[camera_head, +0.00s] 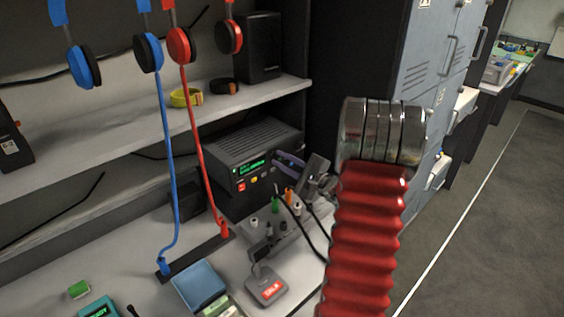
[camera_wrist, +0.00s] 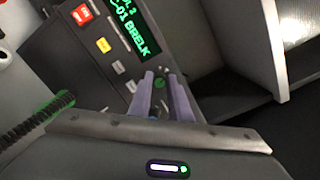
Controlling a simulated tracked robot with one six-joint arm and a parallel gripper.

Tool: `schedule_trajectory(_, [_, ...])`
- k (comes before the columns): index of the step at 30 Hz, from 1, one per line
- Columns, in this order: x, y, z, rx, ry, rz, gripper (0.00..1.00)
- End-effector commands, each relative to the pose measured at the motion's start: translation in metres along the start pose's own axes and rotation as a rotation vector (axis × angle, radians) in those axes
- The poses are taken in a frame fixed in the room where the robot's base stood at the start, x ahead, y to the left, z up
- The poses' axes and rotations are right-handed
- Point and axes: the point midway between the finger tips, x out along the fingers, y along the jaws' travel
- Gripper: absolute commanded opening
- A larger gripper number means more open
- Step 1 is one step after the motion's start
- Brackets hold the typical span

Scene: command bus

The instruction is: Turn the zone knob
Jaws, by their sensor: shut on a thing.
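The black radio unit (camera_head: 255,150) sits on the bench under the shelf, its green display lit. It also shows in the wrist view (camera_wrist: 75,55), with the display reading in part "BRELK". My gripper (camera_head: 283,162) is at the right end of the radio's front panel.
Red and yellow buttons (camera_wrist: 103,45) sit beside the display. A grey panel with several coloured plugs (camera_head: 280,218) and black cables stands below my gripper. A red ribbed hose (camera_head: 365,240) blocks the head view's right middle.

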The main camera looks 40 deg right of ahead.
Motion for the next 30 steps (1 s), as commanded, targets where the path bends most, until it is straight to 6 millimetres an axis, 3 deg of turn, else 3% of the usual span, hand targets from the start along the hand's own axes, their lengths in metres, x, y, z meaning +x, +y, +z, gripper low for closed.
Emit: schedule_trajectory(30, [-0.0003,0.0047,-0.0018,0.635,-0.013,-0.018,0.0])
